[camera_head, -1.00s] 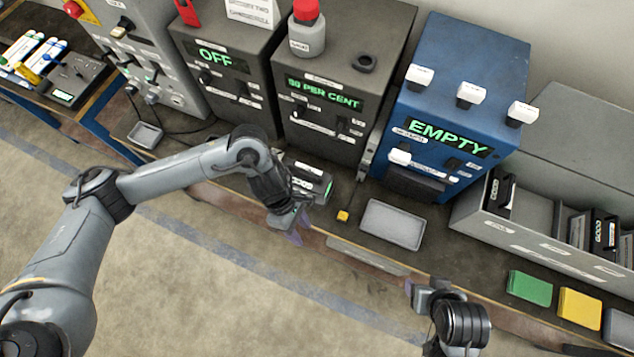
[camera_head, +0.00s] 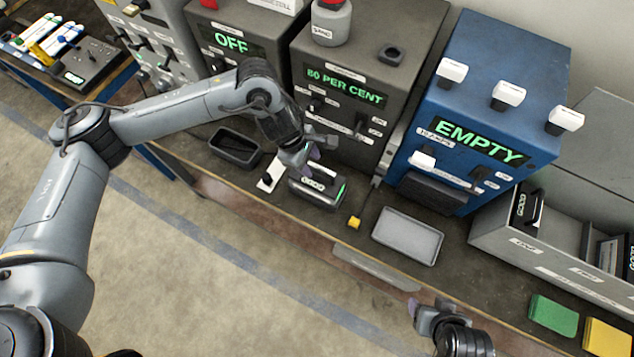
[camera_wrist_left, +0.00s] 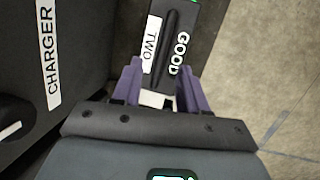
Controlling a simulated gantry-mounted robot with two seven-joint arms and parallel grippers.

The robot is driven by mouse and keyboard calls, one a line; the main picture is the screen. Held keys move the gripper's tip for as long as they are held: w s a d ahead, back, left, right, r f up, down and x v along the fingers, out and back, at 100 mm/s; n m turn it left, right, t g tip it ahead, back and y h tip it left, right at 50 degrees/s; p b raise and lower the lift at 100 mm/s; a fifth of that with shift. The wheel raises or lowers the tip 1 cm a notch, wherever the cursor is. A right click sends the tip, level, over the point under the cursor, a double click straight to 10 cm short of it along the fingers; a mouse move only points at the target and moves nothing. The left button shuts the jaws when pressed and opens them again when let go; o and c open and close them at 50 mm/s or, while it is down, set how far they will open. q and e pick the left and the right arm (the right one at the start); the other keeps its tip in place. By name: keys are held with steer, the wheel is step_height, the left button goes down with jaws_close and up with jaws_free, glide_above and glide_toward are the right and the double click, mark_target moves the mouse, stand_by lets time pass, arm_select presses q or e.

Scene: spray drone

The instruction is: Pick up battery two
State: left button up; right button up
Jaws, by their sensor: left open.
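Battery two (camera_head: 322,192) is a dark block with a GOOD label and a green light at one end. It lies on the bench in front of the charger showing a PER CENT reading. In the left wrist view the battery (camera_wrist_left: 172,45) shows its TWO and GOOD labels and a raised handle bar. My left gripper (camera_head: 312,152) is open at the battery's charger-side end, its purple fingers (camera_wrist_left: 160,88) spread to either side of the battery's near end. I see no grip on it. My right gripper (camera_head: 422,312) is low in the head view, away from the battery; its jaw opening is unclear.
A grey tray (camera_head: 408,237) and a small yellow block (camera_head: 354,222) lie right of the battery. A dark open tray (camera_head: 236,147) lies to its left. The charger (camera_head: 345,105) stands close behind. The blue EMPTY machine (camera_head: 480,110) stands to the right.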

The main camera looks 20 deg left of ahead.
mark_target(318, 170)
arm_select(q)
steer(key=x, duration=0.2)
steer(key=d+x, duration=0.1)
steer(key=x, duration=0.1)
steer(key=shift+s+p, duration=0.1)
steer(key=shift+p, duration=0.2)
steer(key=shift+f, duration=0.6)
jaws_close()
stand_by(1.1)
steer(key=shift+w+d+r, duration=0.1)
steer(key=shift+w+r, duration=0.05)
steer(key=shift+w, duration=0.05)
